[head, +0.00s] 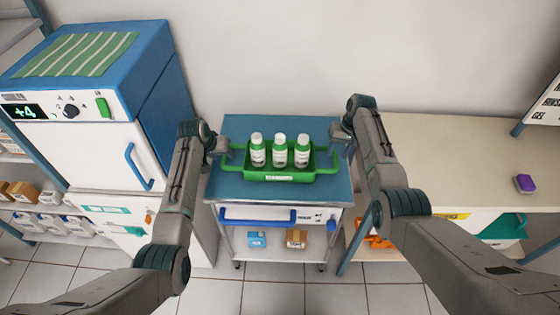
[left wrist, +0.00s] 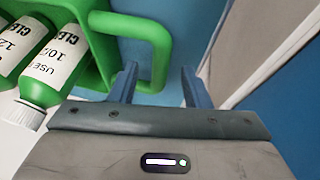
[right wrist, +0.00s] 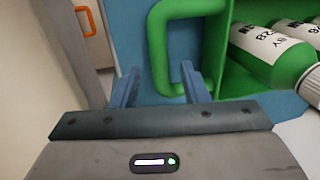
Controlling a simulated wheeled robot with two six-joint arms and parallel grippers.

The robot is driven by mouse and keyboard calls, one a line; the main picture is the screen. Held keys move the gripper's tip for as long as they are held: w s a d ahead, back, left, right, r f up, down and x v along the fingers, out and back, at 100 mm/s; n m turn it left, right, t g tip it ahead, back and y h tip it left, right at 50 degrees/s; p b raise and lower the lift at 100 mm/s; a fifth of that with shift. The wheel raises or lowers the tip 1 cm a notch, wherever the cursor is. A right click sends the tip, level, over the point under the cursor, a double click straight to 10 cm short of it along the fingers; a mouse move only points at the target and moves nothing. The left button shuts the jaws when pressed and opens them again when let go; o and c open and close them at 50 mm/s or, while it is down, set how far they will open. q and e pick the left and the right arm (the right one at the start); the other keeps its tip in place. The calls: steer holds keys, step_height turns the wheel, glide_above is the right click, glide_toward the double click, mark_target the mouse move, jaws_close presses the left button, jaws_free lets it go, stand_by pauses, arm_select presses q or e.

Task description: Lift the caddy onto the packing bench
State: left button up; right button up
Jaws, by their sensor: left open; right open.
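A loop handle sticks out at each side. My left gripper (head: 227,147) is open at the left handle; in the left wrist view the handle (left wrist: 162,45) reaches toward the gap between the fingers. My right gripper (head: 337,146) is open at the right handle; in the right wrist view the handle (right wrist: 157,45) lies ahead of the fingers, partly behind one. Contact cannot be told. A beige bench (head: 450,150), likely the packing bench, stands at the right.
The blue cart top (head: 280,128) has a blue handle (head: 258,216) on its front. A blue and white fridge (head: 90,150) stands close on the left. A purple block (head: 524,184) lies on the bench, whose middle is clear.

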mark_target(224, 156)
arm_select(q)
steer(key=shift+x, duration=1.95)
arm_select(e)
steer(key=shift+a+f, duration=0.2)
steer(key=shift+f, duration=0.8)
steer(key=shift+a+f, duration=0.15)
steer(key=shift+f, duration=0.8)
arm_select(q)
jaws_close()
arm_select(e)
jaws_close()
steer(key=shift+r, duration=0.1)
